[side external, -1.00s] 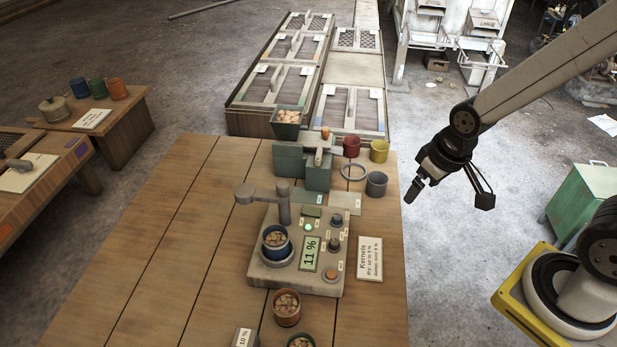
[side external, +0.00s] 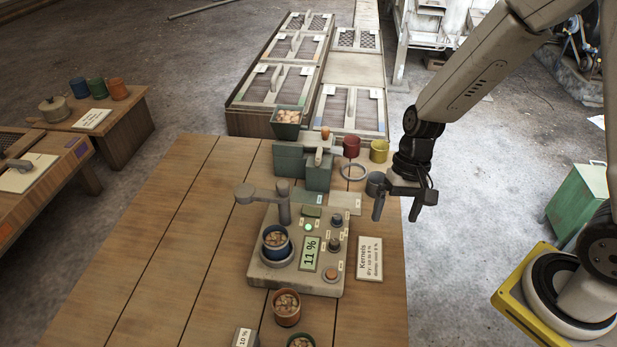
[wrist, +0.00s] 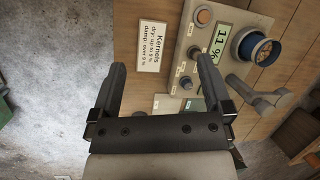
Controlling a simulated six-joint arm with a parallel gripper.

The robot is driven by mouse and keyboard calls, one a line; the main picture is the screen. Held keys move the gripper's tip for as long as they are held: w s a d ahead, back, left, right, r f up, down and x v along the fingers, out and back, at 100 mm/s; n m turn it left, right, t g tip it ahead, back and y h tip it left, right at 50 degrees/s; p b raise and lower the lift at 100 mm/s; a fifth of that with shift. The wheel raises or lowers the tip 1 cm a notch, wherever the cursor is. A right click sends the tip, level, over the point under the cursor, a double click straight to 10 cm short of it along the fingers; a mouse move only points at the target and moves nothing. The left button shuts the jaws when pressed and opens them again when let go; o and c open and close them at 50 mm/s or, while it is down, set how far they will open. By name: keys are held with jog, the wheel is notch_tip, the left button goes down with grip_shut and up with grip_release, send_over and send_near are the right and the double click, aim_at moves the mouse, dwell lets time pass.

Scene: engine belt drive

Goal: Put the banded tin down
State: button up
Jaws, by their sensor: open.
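My gripper (side external: 397,212) is open and empty, fingers pointing down, above the table's right edge beside the grey tin (side external: 375,184). In the wrist view my gripper (wrist: 160,66) has nothing between its fingers. A blue tin (side external: 274,250) of kernels stands upright on the meter's round pad; it also shows in the wrist view (wrist: 243,46). An orange-brown tin (side external: 287,314) and a green tin (side external: 300,342), both with kernels, stand at the front. A red tin (side external: 351,147) and a yellow tin (side external: 379,152) stand behind. I cannot tell which tin is banded.
The meter (side external: 327,283) reads 11 % and has a swing arm (side external: 262,195) above it. A Kernels card (side external: 370,258) lies to its right. A green hopper mill (side external: 290,160) stands behind. The wooden table (side external: 180,250) is clear on the left.

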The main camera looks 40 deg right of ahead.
jog(key=w+a+f+m+y, duration=0.6)
jog(key=w+a+m+y, duration=0.1)
jog(key=a+m+y, duration=0.15)
jog(key=m+t+y, duration=0.5)
jog(key=m, duration=0.1)
send_near(275, 236)
jog(key=s+a+r, duration=0.3)
jog(key=shift+a, duration=0.25)
jog(key=shift+w+d+f+m+t, duration=0.15)
jog(key=shift+w+f+m+t, duration=0.1)
jog(key=shift+w+m+t, duration=0.35)
jog(key=shift+s, duration=0.15)
jog(key=shift+x, duration=1.35)
jog(key=shift+x, duration=2.6)
jog(key=shift+r, duration=0.1)
